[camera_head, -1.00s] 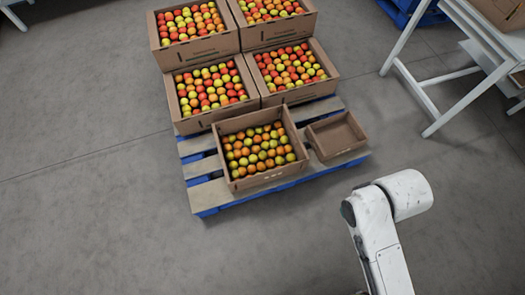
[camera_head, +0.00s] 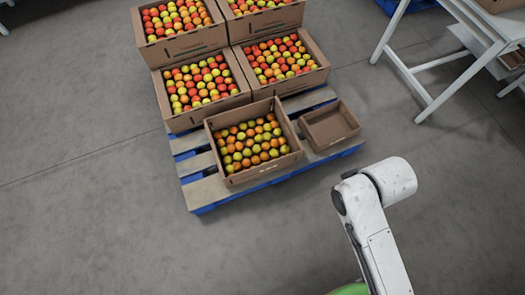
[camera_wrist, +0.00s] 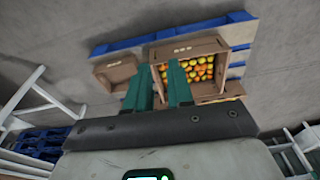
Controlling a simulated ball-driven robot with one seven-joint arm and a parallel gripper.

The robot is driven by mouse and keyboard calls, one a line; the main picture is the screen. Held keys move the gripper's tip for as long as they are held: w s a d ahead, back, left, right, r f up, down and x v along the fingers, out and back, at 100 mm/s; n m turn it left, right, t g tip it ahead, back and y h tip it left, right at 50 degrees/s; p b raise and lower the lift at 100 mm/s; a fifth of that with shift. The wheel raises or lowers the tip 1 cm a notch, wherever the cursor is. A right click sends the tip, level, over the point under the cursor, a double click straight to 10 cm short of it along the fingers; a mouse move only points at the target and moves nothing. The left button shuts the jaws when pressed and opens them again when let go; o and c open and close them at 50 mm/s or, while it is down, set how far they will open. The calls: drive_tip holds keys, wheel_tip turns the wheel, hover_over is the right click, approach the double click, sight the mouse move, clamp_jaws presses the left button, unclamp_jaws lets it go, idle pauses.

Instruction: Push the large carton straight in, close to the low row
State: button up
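The low row is two full cartons side by side, a left one (camera_head: 211,114) and a right one (camera_head: 293,86). The large carton's back rim overlaps them in the head view, so I cannot tell the gap exactly. In the wrist view my gripper (camera_wrist: 157,74) has two green fingers, apart and empty, pointing towards the large carton (camera_wrist: 185,47). No contact shows. The head view does not show the fingers.
A small empty carton (camera_head: 338,140) stands right of the large one on the blue-edged pallet (camera_head: 205,193). More full cartons are stacked behind. A white table frame (camera_head: 425,100) stands at the right. Grey floor is clear at the left and front.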

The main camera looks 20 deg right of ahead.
sight(265, 166)
drive_tip(key=w+a+f+t+b, duration=0.1)
drive_tip(key=w+a+f+b, duration=0.1)
drive_tip(key=f, duration=0.3)
drive_tip(key=w+a+f+m+t+y+b, duration=0.1)
drive_tip(key=w+a+f+b, duration=0.1)
drive_tip(key=f, duration=0.4)
drive_tip(key=w+a+f+m+t+y+b, duration=0.1)
drive_tip(key=w+a+f+t+b, duration=0.1)
drive_tip(key=w+f+b, duration=0.2)
drive_tip(key=shift+x, duration=0.85)
clamp_jaws()
drive_tip(key=w+a+f+m+t+y+b, duration=0.1)
drive_tip(key=w+a+f+m+t+b, duration=0.1)
drive_tip(key=w+a+f+b, duration=0.3)
drive_tip(key=f+m+t+y+b, duration=0.1)
drive_tip(key=f+m+t+b, duration=0.1)
drive_tip(key=f+b, duration=0.35)
wheel_tip(265, 166, down, 18)
drive_tip(key=s+d+m+t+h+b, duration=0.2)
drive_tip(key=m+t+h+b, duration=0.2)
drive_tip(key=m+t+b, duration=0.6)
drive_tip(key=shift+m+g, duration=0.7)
drive_tip(key=shift+g, duration=0.2)
drive_tip(key=w+b, duration=0.6)
drive_tip(key=w, duration=0.8)
drive_tip(key=shift+b, duration=0.3)
